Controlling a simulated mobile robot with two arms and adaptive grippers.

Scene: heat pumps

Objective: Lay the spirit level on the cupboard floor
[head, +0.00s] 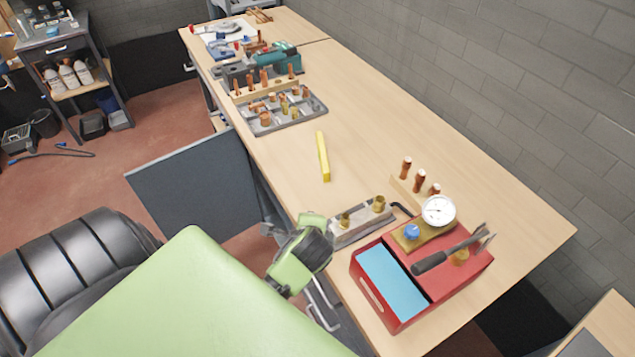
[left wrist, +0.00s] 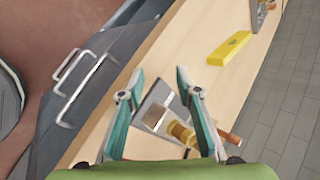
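The yellow spirit level (head: 322,157) lies flat on the workbench top near its front edge. In the left wrist view it (left wrist: 228,48) lies beyond my fingertips, apart from them. My left gripper (left wrist: 158,85) is open and empty, its two teal fingers spread above the bench's front edge. In the head view my green arm and wrist hide most of the gripper. A dark grey cupboard door (head: 195,187) stands open out from the bench front. The cupboard floor is hidden from both views. My right gripper is not in view.
A metal block (head: 362,222) with brass fittings sits close to my left gripper. A red toolbox (head: 385,300) with a gauge stands at the near end. A grey parts tray (head: 290,112) lies farther along. The bench around the level is clear. A black chair (head: 70,265) stands left.

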